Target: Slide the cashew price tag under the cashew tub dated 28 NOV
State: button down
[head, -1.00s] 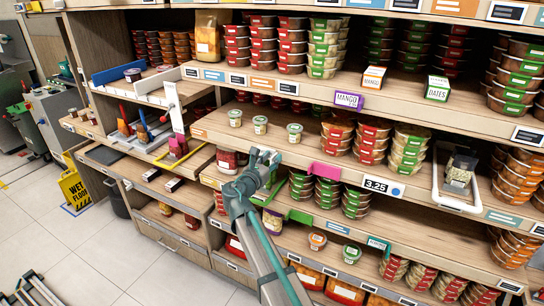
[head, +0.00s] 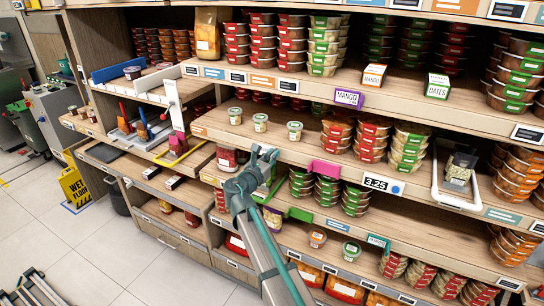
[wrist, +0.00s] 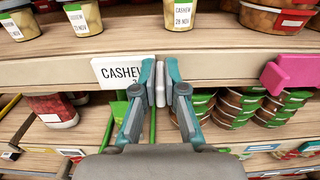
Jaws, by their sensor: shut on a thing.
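The cashew tub dated 28 NOV (wrist: 183,14) stands on the shelf above my gripper in the wrist view. It appears to be the rightmost of three small tubs in the head view (head: 294,131). Two more cashew tubs stand to its left, one (wrist: 82,18) nearer and one (wrist: 20,22) at the edge. My gripper (wrist: 159,82) is shut on the right end of the white cashew price tag (wrist: 118,72). The tag is upright before the shelf's front edge, below the tubs. The left finger hides part of its print. In the head view, my gripper (head: 265,155) is at this shelf edge.
A pink clip (wrist: 292,74) juts from the shelf edge to the right; it also shows in the head view (head: 326,170). Stacked green-lidded tubs (wrist: 235,105) stand on the shelf below. Bare shelf board surrounds the 28 NOV tub. Orange and red tubs (head: 337,130) stand farther right.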

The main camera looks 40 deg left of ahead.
jog(key=d, duration=0.3)
jog(key=w+d, duration=0.1)
jog(key=d, duration=0.3)
jog(key=shift+w+d, duration=0.1)
jog(key=shift+w, duration=0.1)
jog(key=c, duration=1.2)
grip_release()
jog(key=shift+c, duration=0.2)
jog(key=s+d, duration=0.2)
jog(key=s, duration=1)
jog(key=shift+w, duration=0.1)
